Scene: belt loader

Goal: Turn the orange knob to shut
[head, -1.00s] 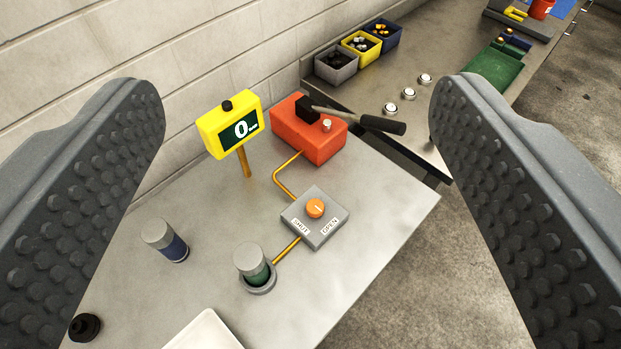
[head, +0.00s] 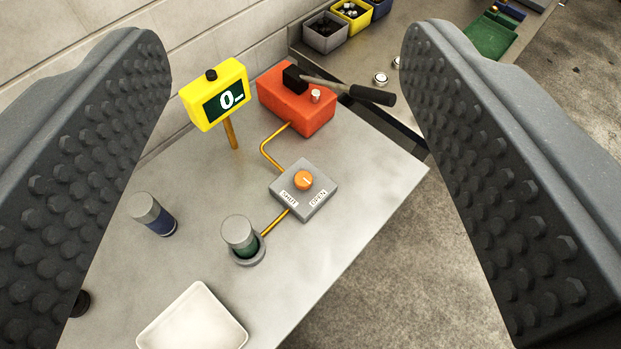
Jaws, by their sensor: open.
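The orange knob (head: 303,180) sits on a grey square block (head: 318,208) on the table, near the middle of the view. A short white mark shows on top of the knob; I cannot tell surely which label it points at. The SHUT label (head: 289,199) is on the block's near left side, the OPEN label (head: 319,198) on its near right side. My gripper (head: 287,45) is open and empty, its two studded fingers wide apart at the left and right of the view. The knob shows between them and neither finger touches it.
A brass pipe joins the block to a red pump box (head: 298,105) with a black-gripped lever (head: 350,88) and to a green-banded cylinder (head: 240,237). A yellow display (head: 215,93) reads 0. A blue-banded cylinder (head: 153,214) and white tray (head: 193,322) stand nearer.

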